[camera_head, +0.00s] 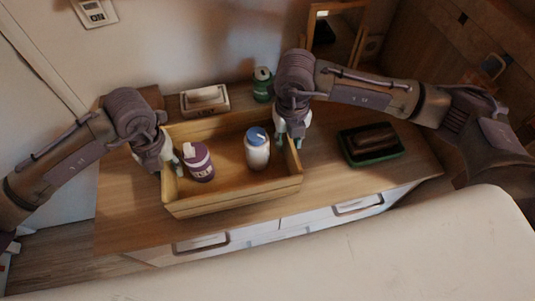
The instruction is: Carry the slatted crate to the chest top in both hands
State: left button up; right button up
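The wooden slatted crate (235,196) sits on the chest top (122,215), a little tilted in the picture. A purple-and-white jar (199,163) and a white bottle with a blue cap (257,150) stand inside it. My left gripper (168,163) is at the crate's left end wall. My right gripper (293,138) is at the crate's right end wall. The fingers of both grippers are partly hidden by the wrists and crate walls, so I cannot tell how tightly they close.
A green can (262,84) and a white box (205,100) stand behind the crate. A dark green tray with a brown block (374,139) lies to the right. A mirror-like wooden frame (338,30) stands at the back. A pale surface (400,255) fills the foreground.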

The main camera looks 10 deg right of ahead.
pick_arm(q)
notch_tip(320, 180, up, 12)
jog(key=shift+f, duration=0.25)
jog(key=shift+r, duration=0.2)
pick_arm(e)
jog(key=shift+r, duration=0.1)
notch_tip(320, 180, up, 12)
jog(key=shift+f, duration=0.1)
dwell(0.6)
